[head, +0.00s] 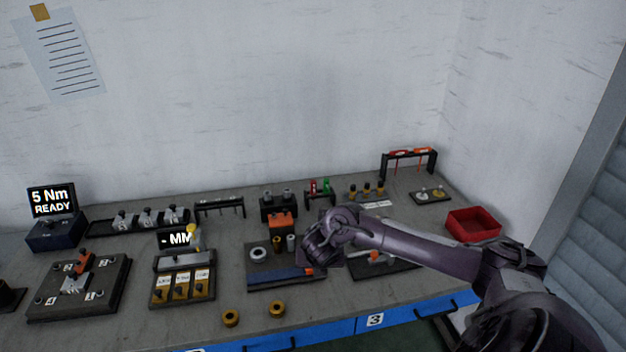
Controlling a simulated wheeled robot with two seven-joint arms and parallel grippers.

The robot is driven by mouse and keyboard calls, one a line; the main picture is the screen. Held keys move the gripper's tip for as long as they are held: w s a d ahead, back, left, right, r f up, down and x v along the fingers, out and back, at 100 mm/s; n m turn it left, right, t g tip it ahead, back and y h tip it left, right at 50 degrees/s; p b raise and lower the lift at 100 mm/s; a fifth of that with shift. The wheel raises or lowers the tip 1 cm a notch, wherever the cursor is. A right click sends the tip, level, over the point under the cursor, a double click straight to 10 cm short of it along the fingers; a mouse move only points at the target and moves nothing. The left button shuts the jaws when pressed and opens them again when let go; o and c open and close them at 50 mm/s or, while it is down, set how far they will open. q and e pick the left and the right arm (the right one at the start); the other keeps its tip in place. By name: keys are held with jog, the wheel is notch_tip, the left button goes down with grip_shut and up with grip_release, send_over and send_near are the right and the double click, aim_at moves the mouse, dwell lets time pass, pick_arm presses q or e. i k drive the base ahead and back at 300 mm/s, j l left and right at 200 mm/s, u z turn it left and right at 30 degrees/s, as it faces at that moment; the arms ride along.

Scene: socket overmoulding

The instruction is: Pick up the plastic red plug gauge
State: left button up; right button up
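A small red piece (313,187), which looks like the red plug gauge, stands upright in a small dark rack (320,198) toward the back of the bench, beside a green piece (327,185). My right arm comes in from the right. My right gripper (318,252) is in front of that rack, nearer me and apart from the red piece. Its fingers are dark and small, so I cannot tell whether they are open or shut. My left gripper is not in view.
A dark fixture board (262,275) lies left of and below my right gripper. An orange-topped stand (408,153) and a red bin (474,222) are to the right. A display box (52,230) stands far left. Two brass rings (231,317) lie near the front edge.

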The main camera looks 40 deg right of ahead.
aim_at(313, 183)
jog(key=i+l, duration=0.55)
jog(key=l, duration=0.15)
jog(key=i+l, duration=0.55)
jog(key=l, duration=0.1)
